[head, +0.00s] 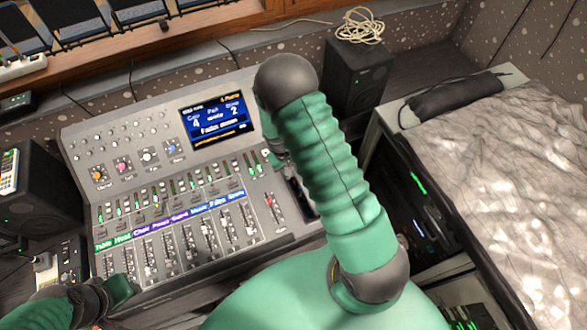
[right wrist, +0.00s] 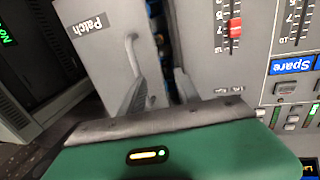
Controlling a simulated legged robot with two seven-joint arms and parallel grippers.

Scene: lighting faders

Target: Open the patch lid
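The patch lid (right wrist: 88,55) is a grey panel with a white "Patch" label and a bar handle (right wrist: 131,48) in the right wrist view. A dark gap with small coloured parts inside shows between the lid and the fader panel, so the lid seems partly raised. My right gripper (right wrist: 162,80) has its two fingers apart, one beside the handle and one over the gap. I cannot tell whether a finger touches the lid. In the head view my right arm hides most of the lid area. My left gripper (head: 122,290) is at the console's lower left corner; its fingers are unclear.
The grey console (head: 130,145) carries faders, coloured labels and a lit screen (head: 213,117). A black speaker (head: 357,78) with coiled cable stands behind it, another speaker (head: 38,190) at the left. A rack (head: 410,205) and grey cloth-covered surface (head: 500,160) are at the right.

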